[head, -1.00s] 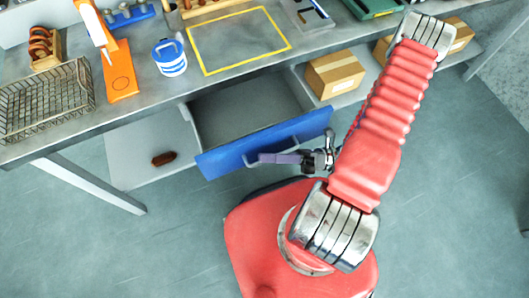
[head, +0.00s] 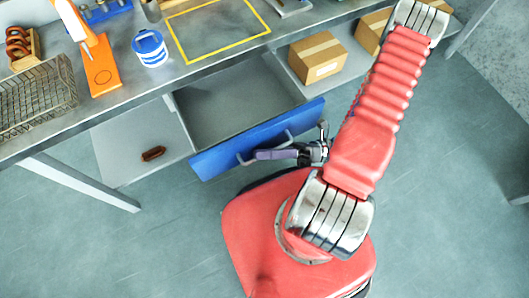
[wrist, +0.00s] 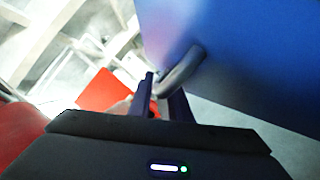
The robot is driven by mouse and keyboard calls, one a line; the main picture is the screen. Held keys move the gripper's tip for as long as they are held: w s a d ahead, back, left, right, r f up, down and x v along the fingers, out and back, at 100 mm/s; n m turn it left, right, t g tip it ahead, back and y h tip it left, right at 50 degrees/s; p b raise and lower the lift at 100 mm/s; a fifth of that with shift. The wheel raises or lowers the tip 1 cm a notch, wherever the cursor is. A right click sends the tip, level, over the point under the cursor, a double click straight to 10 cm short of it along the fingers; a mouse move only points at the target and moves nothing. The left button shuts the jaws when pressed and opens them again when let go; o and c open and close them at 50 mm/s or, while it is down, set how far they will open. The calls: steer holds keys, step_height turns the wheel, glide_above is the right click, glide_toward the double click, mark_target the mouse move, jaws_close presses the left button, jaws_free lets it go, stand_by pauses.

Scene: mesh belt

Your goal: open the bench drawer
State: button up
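The bench drawer's blue front (head: 222,160) stands well out from the bench in the head view, and the grey inside of the drawer (head: 235,100) shows empty. A bar handle (head: 287,134) is on the front. My gripper (head: 268,154) is at this handle, its purple fingers lying close along the bar. In the wrist view the blue front (wrist: 255,55) fills the upper right, and the curved handle (wrist: 184,70) runs down between my dark fingers (wrist: 160,98). The fingers are close together on the bar. Their exact contact is partly hidden.
Cardboard boxes (head: 318,60) sit on the shelf right of the drawer. A brown object (head: 153,153) lies left of it.

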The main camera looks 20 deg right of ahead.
steer(key=shift+o, duration=1.2)
steer(key=shift+a, duration=0.1)
steer(key=shift+r, duration=0.1)
steer(key=v, duration=1.4)
steer(key=shift+s, duration=0.2)
